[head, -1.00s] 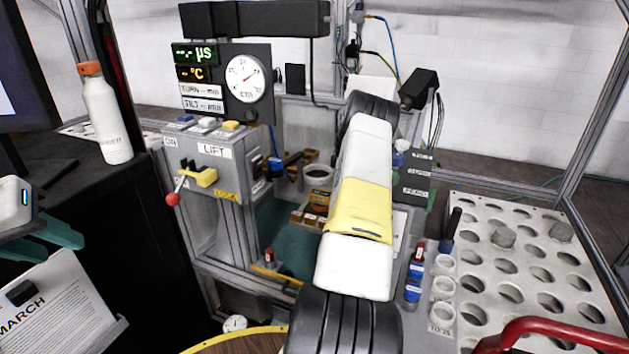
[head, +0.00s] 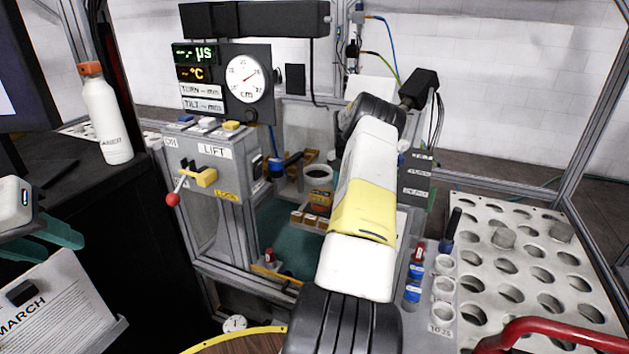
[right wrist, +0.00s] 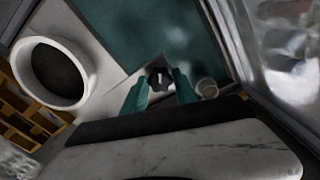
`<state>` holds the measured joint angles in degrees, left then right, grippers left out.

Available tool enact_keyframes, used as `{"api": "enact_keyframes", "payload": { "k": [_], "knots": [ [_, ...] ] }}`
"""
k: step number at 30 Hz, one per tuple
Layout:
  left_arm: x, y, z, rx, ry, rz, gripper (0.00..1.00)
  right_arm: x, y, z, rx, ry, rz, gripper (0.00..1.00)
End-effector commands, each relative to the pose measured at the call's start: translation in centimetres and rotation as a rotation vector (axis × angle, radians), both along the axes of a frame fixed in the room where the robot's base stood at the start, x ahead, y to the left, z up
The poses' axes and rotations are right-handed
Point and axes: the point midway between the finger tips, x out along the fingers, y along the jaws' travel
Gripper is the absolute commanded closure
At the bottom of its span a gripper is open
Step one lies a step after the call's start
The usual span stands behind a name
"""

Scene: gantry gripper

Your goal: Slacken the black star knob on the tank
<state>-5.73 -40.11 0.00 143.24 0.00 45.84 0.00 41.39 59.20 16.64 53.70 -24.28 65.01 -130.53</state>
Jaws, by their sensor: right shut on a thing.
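The black star knob (right wrist: 158,77) shows in the right wrist view, small and dark with a pale mark on top. The teal fingers of my right gripper (right wrist: 160,88) stand on either side of it, shut on it. In the head view my white and yellow right arm hides the right gripper and the knob. The tank's teal inside (head: 285,235) shows to the left of that arm. My left gripper (head: 45,240) is at the left edge of the head view, its teal fingers apart and empty, above a printed sheet (head: 60,305).
A lift box (head: 212,165) with a red-tipped lever stands left of the tank. A perforated rack (head: 530,260) and small vials (head: 413,285) lie to the right. A white ring-shaped cup (right wrist: 55,72) is near the right gripper. A white bottle (head: 105,120) stands at the left.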

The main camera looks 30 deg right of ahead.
Motion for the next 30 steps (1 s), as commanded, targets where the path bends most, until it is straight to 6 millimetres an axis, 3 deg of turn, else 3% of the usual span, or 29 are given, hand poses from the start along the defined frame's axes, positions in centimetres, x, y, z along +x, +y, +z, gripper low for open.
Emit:
{"api": "enact_keyframes", "payload": {
  "k": [15,30],
  "knots": [
    [0.0,0.0,0.0,0.0,0.0,0.0,0.64,0.16,-0.13,0.19,-0.005,-0.004,0.43,1.0],
    [0.0,0.0,0.0,0.0,0.0,0.0,0.64,0.21,-0.14,0.22,-0.005,-0.005,0.586,1.0]
  ]
}}
